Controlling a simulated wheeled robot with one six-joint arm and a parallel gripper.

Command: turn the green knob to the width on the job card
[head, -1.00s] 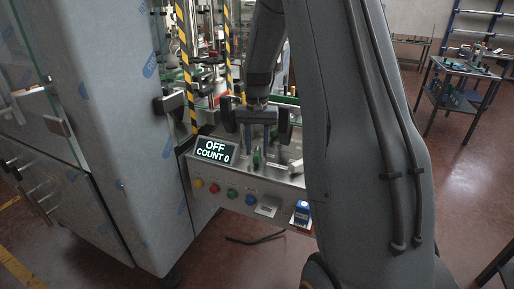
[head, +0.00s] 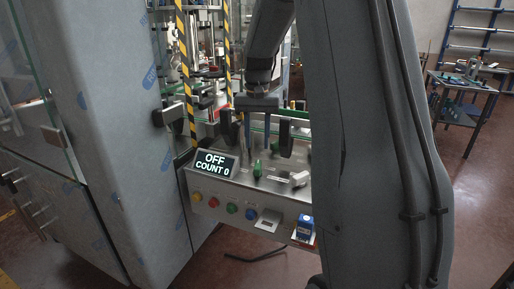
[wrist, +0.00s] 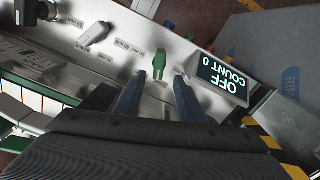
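The green knob (head: 258,169) stands on the sloping metal control panel (head: 240,183), right of the display; the wrist view shows it too (wrist: 160,64), upright and elongated. My gripper (head: 258,143) hangs above and behind it in the head view. In the wrist view its two blue fingers (wrist: 157,84) are apart, the knob just beyond and between their tips, with nothing held. I cannot tell whether they touch it. A pale card-like plate (head: 268,220) sits on the panel front; its writing is too small to read, and I cannot tell if it is the job card.
The display (head: 215,164) reads OFF, COUNT 0. A white handle (head: 299,179) is right of the knob. A striped post (head: 186,75) stands behind the panel.

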